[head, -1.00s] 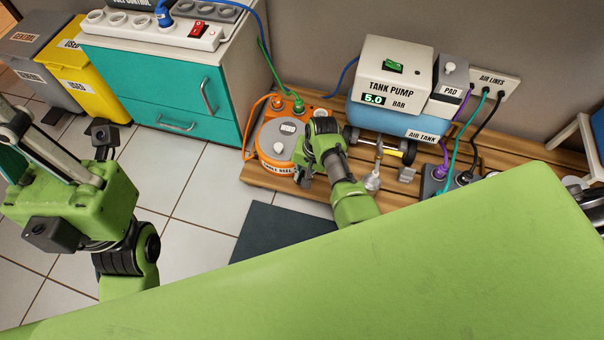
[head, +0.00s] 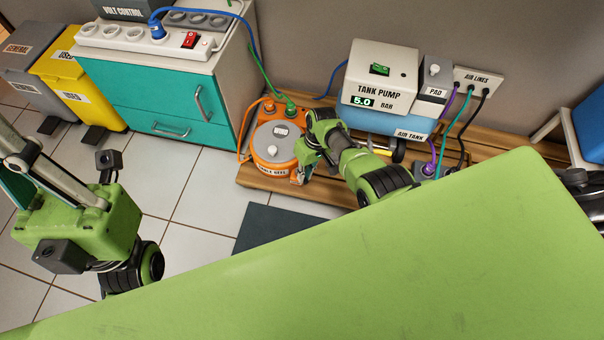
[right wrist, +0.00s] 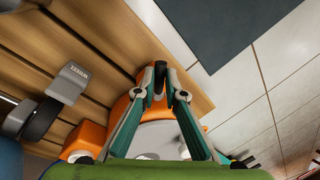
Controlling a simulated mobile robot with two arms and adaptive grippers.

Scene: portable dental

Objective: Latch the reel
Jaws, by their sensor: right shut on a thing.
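The orange cable reel (head: 258,150) with a grey round lid (head: 274,143) and knob sits on the wooden slatted platform. My right gripper (head: 299,176) is at the reel's front right edge. In the right wrist view, the tips of my right gripper (right wrist: 166,80) are closed together on a small dark latch piece (right wrist: 159,76) at the reel's orange rim (right wrist: 120,104). The fingers hide part of the reel, and the latch's exact position is unclear. My left gripper (head: 35,170) is at the left edge, away from the reel, its tips cut off.
The tank pump (head: 378,75) stands right of the reel, with hoses to the air lines panel (head: 478,76). A teal cabinet (head: 140,95) is on the left. A green surface (head: 330,260) fills the foreground. A wheel block (right wrist: 68,85) is beside the reel.

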